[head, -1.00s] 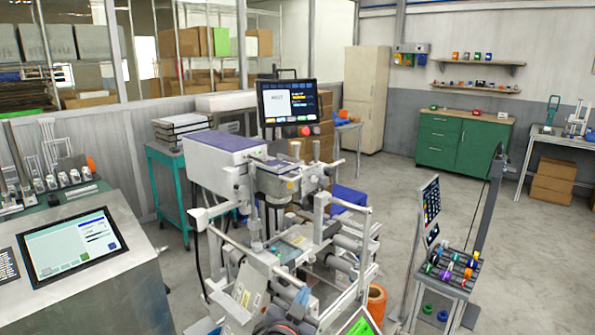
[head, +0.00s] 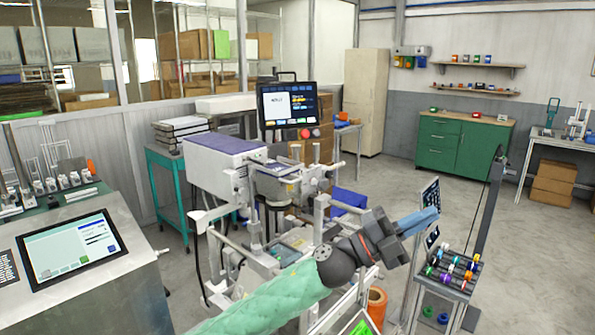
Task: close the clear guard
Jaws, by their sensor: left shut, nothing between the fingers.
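The machine (head: 215,165) with a purple-topped housing and a white frame of posts and rollers stands in the middle of the head view. I cannot make out the clear guard on it for certain. My left arm, in a green sleeve, reaches up from the bottom and covers the machine's lower front. My left gripper (head: 418,222), with blue fingers, is shut and empty. In the picture it lies right of the machine's frame, in front of the small stand with dark panels. I cannot tell whether it touches anything. My right gripper is not in view.
A monitor (head: 288,103) with red buttons below it rises behind the machine. A steel console (head: 95,290) with a screen stands at the left.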

